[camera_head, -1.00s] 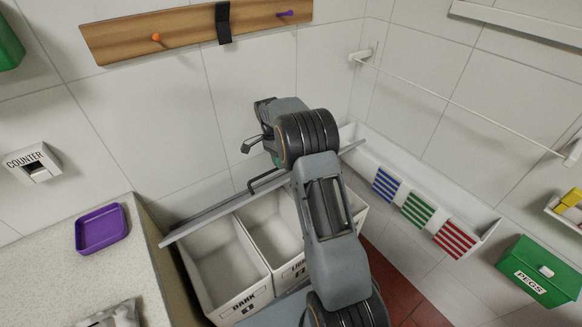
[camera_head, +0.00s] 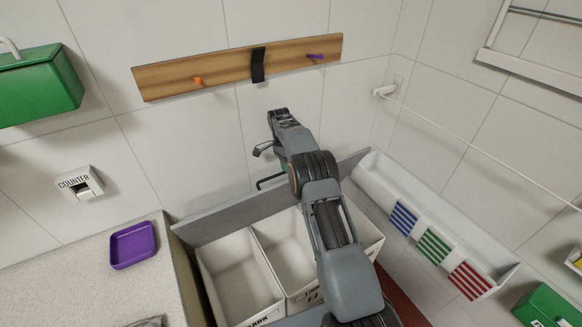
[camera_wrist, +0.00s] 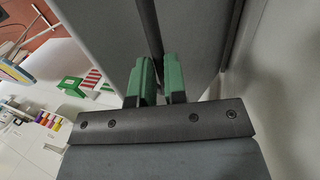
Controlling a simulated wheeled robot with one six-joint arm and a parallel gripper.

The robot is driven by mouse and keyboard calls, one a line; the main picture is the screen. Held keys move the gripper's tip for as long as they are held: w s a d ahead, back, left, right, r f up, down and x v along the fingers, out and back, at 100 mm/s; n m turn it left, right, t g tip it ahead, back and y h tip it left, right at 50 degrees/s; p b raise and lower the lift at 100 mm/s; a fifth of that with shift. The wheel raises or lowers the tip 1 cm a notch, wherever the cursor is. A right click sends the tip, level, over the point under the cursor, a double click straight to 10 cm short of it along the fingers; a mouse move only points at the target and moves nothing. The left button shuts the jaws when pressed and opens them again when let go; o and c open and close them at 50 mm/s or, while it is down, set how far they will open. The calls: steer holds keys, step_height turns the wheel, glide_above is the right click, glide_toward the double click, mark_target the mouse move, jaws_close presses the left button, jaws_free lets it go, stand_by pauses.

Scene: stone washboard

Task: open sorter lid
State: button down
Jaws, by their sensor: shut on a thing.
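The sorter's grey lid (camera_head: 225,218) stands steeply raised along the back of the sorter, near the wall, in the head view. A dark bar handle (camera_head: 268,182) sticks out from it. Below the lid the white bins are uncovered: the dark bin (camera_head: 235,280) at left and the light bin (camera_head: 285,252) beside it, with another partly behind my arm. In the wrist view, my gripper's green fingers (camera_wrist: 158,82) are shut on the dark handle bar (camera_wrist: 152,32), against the grey lid (camera_wrist: 100,35). The head view mostly hides the grip.
A speckled counter (camera_head: 95,285) with a purple tray (camera_head: 133,245) is at left. A wooden peg rail (camera_head: 220,70) is on the wall above. A white trough (camera_head: 400,190) with striped panels and a thin rail (camera_head: 470,145) are at right.

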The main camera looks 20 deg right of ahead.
steer(key=shift+a+f, duration=0.1)
steer(key=shift+f, duration=0.5)
steer(key=c, duration=1.6)
jaws_free()
steer(key=shift+c, duration=0.2)
steer(key=o, duration=0.3)
steer(key=shift+w+f, duration=0.15)
steer(key=shift+w, duration=0.15)
steer(key=shift+o, duration=0.8)
steer(key=shift+r, duration=0.2)
